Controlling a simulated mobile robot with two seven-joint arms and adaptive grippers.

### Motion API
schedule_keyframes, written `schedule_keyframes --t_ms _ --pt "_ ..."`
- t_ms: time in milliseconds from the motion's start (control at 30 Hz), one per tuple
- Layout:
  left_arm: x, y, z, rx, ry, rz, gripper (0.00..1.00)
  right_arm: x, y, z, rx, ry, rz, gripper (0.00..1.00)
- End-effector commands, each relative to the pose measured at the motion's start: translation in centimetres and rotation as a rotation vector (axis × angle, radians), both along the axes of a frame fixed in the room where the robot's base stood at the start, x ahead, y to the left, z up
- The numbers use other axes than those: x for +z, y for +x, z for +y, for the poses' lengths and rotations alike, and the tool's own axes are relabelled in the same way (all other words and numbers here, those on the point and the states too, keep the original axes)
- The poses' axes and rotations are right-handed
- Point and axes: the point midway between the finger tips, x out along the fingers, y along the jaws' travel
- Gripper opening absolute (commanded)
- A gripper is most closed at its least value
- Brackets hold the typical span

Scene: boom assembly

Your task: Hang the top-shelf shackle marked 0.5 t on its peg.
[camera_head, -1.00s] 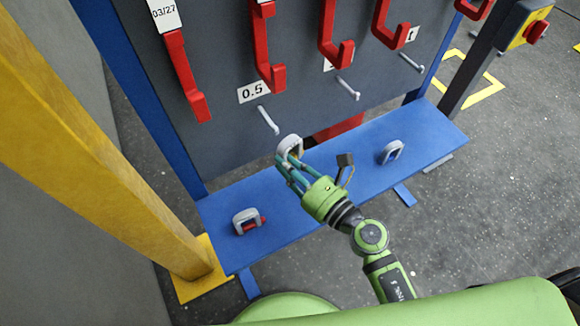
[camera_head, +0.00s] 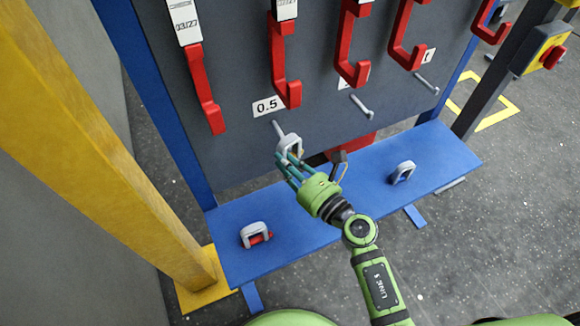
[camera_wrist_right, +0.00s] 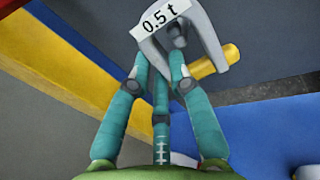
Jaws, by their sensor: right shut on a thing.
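My right gripper (camera_head: 289,163) is shut on a grey shackle (camera_head: 290,145) and holds it up in front of the grey board, above the blue shelf. In the right wrist view this shackle (camera_wrist_right: 208,42) carries a white label "0.5 t" and a yellow pin, with my teal fingers (camera_wrist_right: 163,68) around it. The 0.5 peg (camera_head: 278,128) sticks out below the "0.5" sign (camera_head: 267,106). Its lower end meets the shackle's top edge in the head view; I cannot tell whether it passes through the shackle. My left gripper is not in view.
The blue shelf (camera_head: 340,190) bears a shackle with a red pin (camera_head: 255,235) at left and another shackle (camera_head: 403,171) at right. Red hooks (camera_head: 284,70) hang above the pegs. Another peg (camera_head: 361,107) is to the right. A yellow post (camera_head: 110,165) stands at left.

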Motion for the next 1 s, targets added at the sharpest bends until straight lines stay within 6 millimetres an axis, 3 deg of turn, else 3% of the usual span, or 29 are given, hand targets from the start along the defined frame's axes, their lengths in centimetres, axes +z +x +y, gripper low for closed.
schedule_keyframes --t_ms 400,1000 --pt "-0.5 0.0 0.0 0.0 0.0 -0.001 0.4 0.6 2.6 1.0 -0.002 0.009 -0.015 0.0" --pt "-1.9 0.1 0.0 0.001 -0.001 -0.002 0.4 -1.4 3.7 1.5 -0.001 0.005 -0.009 0.0"
